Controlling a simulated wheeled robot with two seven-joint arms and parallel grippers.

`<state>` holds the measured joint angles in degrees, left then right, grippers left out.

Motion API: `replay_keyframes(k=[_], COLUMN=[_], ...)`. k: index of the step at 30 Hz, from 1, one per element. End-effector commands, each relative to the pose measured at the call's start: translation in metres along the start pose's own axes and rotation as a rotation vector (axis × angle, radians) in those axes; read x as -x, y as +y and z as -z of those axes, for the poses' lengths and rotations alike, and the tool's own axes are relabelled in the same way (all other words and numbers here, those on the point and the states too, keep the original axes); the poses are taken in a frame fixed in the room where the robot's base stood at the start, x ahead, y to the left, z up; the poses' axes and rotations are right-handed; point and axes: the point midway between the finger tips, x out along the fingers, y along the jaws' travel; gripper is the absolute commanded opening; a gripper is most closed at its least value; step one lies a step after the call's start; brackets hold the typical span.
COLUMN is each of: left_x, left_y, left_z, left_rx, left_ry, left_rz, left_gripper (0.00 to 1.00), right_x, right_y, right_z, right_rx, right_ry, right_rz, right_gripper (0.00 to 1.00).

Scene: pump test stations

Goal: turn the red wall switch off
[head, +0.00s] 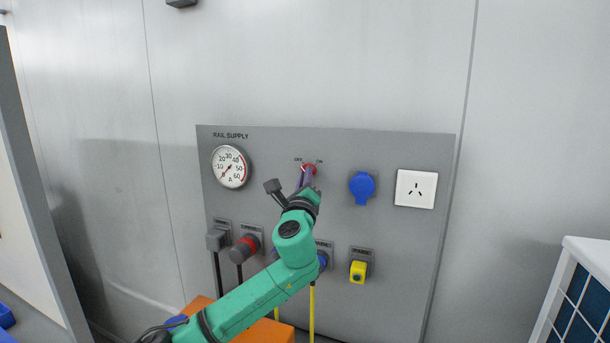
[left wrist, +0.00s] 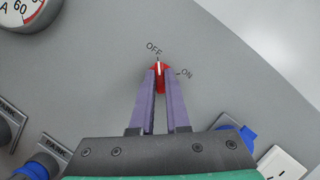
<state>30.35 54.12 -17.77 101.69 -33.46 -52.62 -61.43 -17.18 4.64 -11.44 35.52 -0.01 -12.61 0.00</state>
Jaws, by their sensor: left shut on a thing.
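The red wall switch (head: 310,168) sits on the grey RAIL SUPPLY panel (head: 275,143), below small OFF and ON labels. It also shows in the left wrist view (left wrist: 159,71), where its white pointer line lies toward the OFF mark, with the ON label off to the right. My left gripper (left wrist: 160,85) is shut on the switch, one purple finger on each side of its knob. In the head view my left gripper (head: 305,178) reaches the switch from below, and my wrist hides part of the panel. My right gripper is not in view.
A round gauge (head: 231,167) is left of the switch. A blue capped socket (head: 362,187) and a white outlet (head: 415,189) are to its right. Plugs with cables and a yellow connector (head: 358,271) line the lower panel. An orange box (head: 262,331) is below.

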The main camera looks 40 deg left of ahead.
Motion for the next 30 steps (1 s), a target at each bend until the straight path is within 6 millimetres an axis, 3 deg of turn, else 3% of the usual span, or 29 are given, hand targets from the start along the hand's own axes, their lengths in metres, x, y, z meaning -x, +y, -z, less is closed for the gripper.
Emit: replay_keyframes(k=[21, 24, 30], left_x=[-0.0006, -0.0005, -0.0003], left_y=[-0.0017, -0.0016, -0.0012], left_z=[-0.0034, -0.0031, -0.0018], left_rx=[0.085, 0.085, 0.084], left_ry=[-0.006, -0.006, -0.003], left_rz=[-0.032, -0.032, -0.032], left_gripper=[0.00, 0.44, 0.44], right_x=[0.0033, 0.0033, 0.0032], right_y=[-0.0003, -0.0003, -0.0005], right_z=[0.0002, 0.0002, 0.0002], right_rx=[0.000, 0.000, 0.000], right_ry=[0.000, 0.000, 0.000], right_rz=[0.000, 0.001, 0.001], right_gripper=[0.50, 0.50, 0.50])
